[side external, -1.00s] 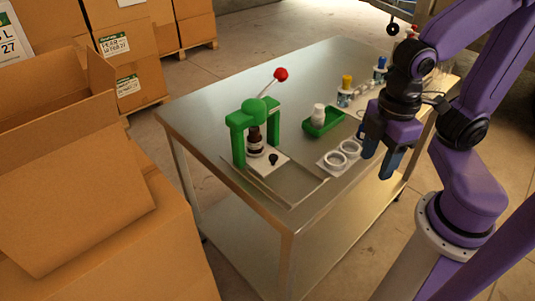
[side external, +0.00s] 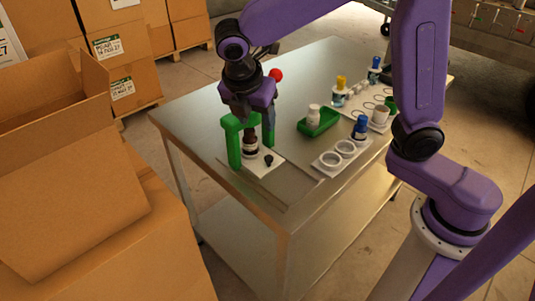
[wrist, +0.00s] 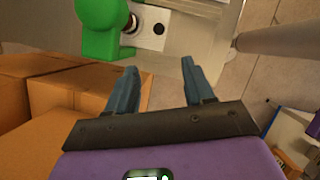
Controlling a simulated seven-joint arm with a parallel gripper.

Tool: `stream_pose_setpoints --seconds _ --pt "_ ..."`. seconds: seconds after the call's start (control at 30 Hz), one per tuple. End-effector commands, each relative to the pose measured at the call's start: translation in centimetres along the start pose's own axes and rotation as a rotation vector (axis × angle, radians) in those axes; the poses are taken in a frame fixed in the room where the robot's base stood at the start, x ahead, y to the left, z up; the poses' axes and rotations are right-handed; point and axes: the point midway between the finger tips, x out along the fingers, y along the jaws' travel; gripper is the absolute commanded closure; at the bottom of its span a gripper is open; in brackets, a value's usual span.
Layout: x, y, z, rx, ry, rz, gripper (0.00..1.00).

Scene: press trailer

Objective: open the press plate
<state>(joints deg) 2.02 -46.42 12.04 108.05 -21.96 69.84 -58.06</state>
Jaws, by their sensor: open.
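The green press (side external: 234,146) stands on the metal table, with a red ball (side external: 276,75) on its lever, partly hidden behind my gripper. A white plate (side external: 276,157) with a small black knob (side external: 268,160) lies at its base. In the wrist view the plate (wrist: 143,37) and black knob (wrist: 158,29) show at the top, beside the green press (wrist: 97,30). My gripper (side external: 255,112) is open and empty, over the top of the press. Its fingers (wrist: 158,68) point toward the table edge in the wrist view.
A green tray (side external: 318,124) with a white bottle stands right of the press. A white holder with two rings (side external: 334,157) and a blue-capped bottle (side external: 360,127) lie nearer my base. More bottles stand at the back right. Cardboard boxes (side external: 80,200) fill the left.

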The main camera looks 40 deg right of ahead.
Motion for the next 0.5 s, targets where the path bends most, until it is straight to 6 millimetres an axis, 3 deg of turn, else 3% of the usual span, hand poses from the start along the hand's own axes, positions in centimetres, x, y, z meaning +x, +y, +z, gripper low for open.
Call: stream_pose_setpoints --seconds 0.23,0.5 --pt "1.5 0.3 0.1 -0.013 -0.009 -0.006 0.48" --pt "6.4 0.1 0.1 -0.013 -0.008 -0.009 0.48"
